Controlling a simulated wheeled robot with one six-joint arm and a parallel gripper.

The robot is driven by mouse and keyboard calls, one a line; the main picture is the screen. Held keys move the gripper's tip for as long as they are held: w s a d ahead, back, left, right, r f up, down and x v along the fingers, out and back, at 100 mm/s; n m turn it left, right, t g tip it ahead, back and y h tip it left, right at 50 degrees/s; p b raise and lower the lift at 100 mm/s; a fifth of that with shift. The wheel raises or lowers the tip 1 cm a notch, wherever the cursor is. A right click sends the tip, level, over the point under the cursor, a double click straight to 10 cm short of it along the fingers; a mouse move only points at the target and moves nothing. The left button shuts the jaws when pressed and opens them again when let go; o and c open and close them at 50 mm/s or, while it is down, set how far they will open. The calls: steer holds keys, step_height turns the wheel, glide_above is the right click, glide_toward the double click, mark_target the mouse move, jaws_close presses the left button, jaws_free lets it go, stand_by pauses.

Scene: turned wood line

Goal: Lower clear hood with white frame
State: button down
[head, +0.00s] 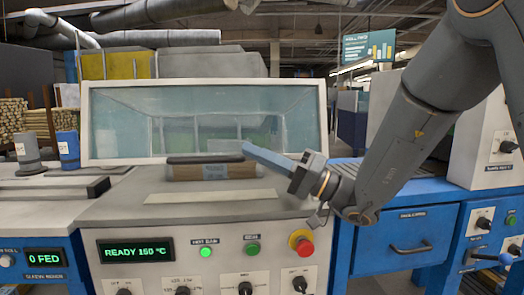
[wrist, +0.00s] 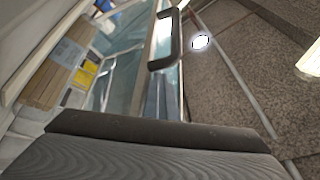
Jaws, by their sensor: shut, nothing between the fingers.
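The clear hood (head: 130,120) is a broad see-through panel in a white frame, standing above the grey machine in the head view. A dark bar handle (head: 205,159) runs along its lower edge; a dark handle also shows in the wrist view (wrist: 173,45), on a pale frame edge. My gripper (head: 246,148) is shut and empty, pointing left, its tip near the handle's right end in the head view. I cannot tell whether it touches.
A wooden piece (head: 185,173) lies just below the handle. The front panel carries a green READY display (head: 136,250), lit green buttons (head: 206,252) and a red stop knob (head: 303,243). A blue drawer cabinet (head: 405,235) stands at right.

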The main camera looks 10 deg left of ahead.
steer(key=shift+a+f, duration=0.15)
steer(key=shift+f, duration=0.1)
steer(key=shift+w, duration=0.1)
